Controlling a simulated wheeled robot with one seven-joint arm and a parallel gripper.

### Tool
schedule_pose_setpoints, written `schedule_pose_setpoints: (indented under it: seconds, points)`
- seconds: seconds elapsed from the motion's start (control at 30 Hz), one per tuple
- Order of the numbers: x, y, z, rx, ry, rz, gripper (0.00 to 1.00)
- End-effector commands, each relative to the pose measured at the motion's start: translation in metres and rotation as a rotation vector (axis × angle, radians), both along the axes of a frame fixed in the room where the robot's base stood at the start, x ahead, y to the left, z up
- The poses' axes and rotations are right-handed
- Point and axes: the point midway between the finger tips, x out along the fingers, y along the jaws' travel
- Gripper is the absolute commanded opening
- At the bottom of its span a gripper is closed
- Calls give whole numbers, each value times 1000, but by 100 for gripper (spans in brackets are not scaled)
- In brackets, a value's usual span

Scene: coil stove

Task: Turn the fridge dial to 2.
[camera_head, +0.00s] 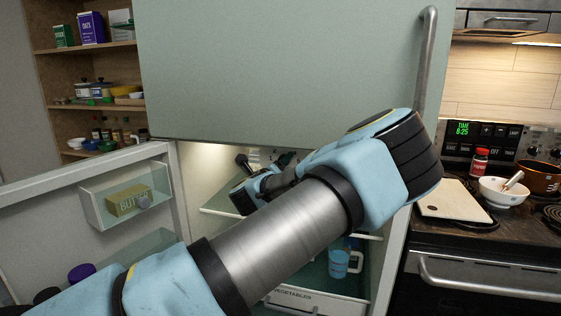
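The fridge's lower compartment (190,200) is open, with its door (60,200) swung out to the left. My arm reaches across the front of it, and my gripper (262,163) is inside near the top, small and partly hidden behind my own arm links. I cannot tell whether its fingers are open or shut. The dial and its numbers cannot be made out; the area around my gripper is dark and crowded, so I cannot tell whether it touches the dial.
The shut upper fridge door (280,70) hangs above my arm. The open door holds a butter box (128,200). A blue mug (340,262) stands low inside, above the vegetables drawer (310,302). The stove (480,265) is at right, with a cutting board (454,200) and bowl (500,192).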

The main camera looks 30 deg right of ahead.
Motion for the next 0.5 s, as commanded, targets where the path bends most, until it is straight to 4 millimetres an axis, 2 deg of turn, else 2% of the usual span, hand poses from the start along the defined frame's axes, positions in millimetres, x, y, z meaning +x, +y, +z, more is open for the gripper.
schedule_pose_setpoints:
  seconds: [0.27, 0.5]
  points:
    - [1, -1, -1, 1, 0, 1, 74]
    - [1, 0, 0, 1, 0, 1, 46]
